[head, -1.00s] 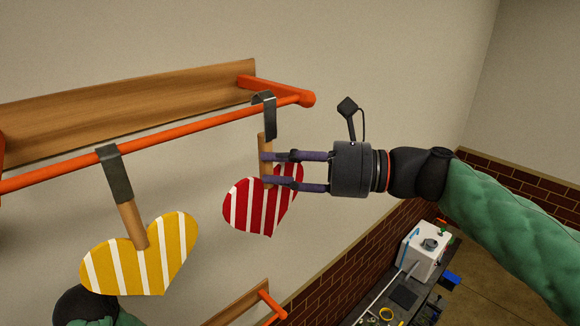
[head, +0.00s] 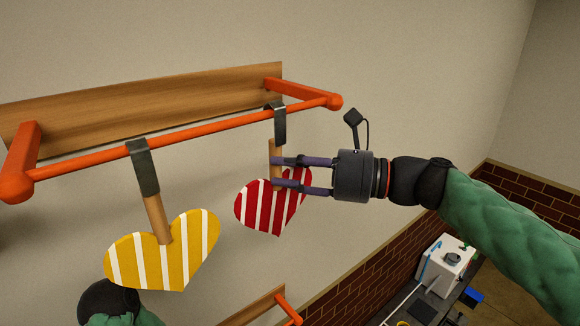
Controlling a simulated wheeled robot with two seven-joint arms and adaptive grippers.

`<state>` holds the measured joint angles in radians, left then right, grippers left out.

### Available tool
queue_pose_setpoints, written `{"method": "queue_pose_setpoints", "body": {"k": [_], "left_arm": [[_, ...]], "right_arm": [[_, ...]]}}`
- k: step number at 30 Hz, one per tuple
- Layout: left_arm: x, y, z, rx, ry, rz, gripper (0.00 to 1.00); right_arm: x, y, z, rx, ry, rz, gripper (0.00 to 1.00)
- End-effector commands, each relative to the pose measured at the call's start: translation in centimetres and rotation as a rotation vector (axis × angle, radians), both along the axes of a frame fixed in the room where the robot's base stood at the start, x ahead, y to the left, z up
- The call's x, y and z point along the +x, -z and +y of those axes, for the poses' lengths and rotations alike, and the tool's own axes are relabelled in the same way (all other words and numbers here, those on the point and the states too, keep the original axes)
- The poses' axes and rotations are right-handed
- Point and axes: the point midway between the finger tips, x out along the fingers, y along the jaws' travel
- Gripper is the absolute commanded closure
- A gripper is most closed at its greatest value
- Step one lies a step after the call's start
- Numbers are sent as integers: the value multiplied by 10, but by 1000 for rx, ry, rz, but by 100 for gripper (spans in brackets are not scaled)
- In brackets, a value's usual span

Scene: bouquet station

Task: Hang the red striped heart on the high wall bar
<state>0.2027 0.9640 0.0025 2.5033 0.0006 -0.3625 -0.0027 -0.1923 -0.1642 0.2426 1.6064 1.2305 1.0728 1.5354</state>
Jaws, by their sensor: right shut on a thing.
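The red striped heart (head: 268,211) is at the middle of the head view, with a wooden stem and a dark metal hook (head: 279,126) at its top. The hook overlaps the orange high wall bar (head: 220,125) near its right end and appears to be over it; whether the bar bears its weight I cannot tell. My right gripper (head: 275,171) is shut on the stem of the red heart, just below the hook. My left arm shows only as a dark rounded part and green sleeve at the bottom left; its gripper is out of view.
A yellow striped heart (head: 165,249) hangs by its hook on the same bar, to the left. A wooden board (head: 150,105) backs the bar. A lower orange bar (head: 289,311) shows at the bottom. A bench with a white box (head: 445,260) stands below right.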

Motion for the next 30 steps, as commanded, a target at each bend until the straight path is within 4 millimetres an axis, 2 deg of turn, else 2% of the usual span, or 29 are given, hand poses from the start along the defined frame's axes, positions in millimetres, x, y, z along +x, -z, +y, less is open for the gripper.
{"method": "queue_pose_setpoints", "body": {"k": [12, 13, 15, 16, 26, 30], "left_arm": [[0, 2, 0, 0, 0, 0, 60], [0, 2, 0, 0, 0, 0, 60], [0, 2, 0, 0, 0, 0, 60], [0, 2, 0, 0, 0, 0, 60], [0, 2, 0, 0, 0, -1, 60], [0, 2, 0, 0, 0, 0, 60]], "right_arm": [[0, 2, 0, 1, 0, 0, 100], [0, 2, 0, 1, 0, 0, 64], [0, 2, 0, 1, 0, 0, 44], [0, 2, 0, 1, 0, 0, 42], [0, 3, -1, 0, 0, 0, 42], [-3, 2, -12, 0, 4, 0, 42]]}}
